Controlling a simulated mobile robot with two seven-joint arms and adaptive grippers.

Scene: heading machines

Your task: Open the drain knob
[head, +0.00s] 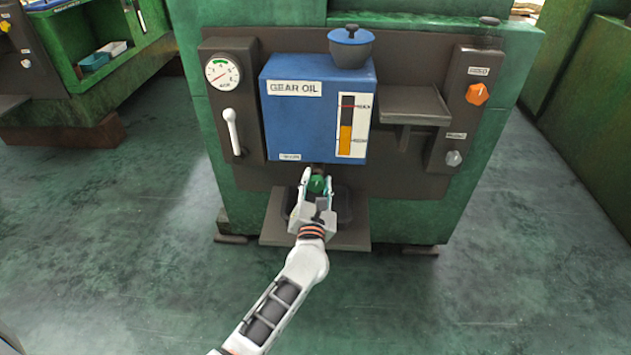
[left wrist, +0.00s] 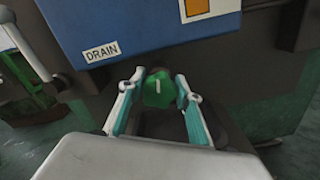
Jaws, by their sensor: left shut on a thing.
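In the left wrist view the knob (left wrist: 158,88) shows a white mark that stands nearly upright, below the DRAIN label (left wrist: 101,50). My left gripper (head: 318,183) reaches up to the knob from the front, with one finger on each side of it. In the left wrist view the fingers of the gripper (left wrist: 160,92) are shut on the knob. My right gripper is not in view.
A dark tray (head: 343,207) stands on a low base below the knob. A lever (head: 232,131) and gauge (head: 222,72) are left of the tank. A shelf (head: 415,104), an orange knob (head: 477,94) and a grey knob (head: 453,158) are right. The floor in front is clear.

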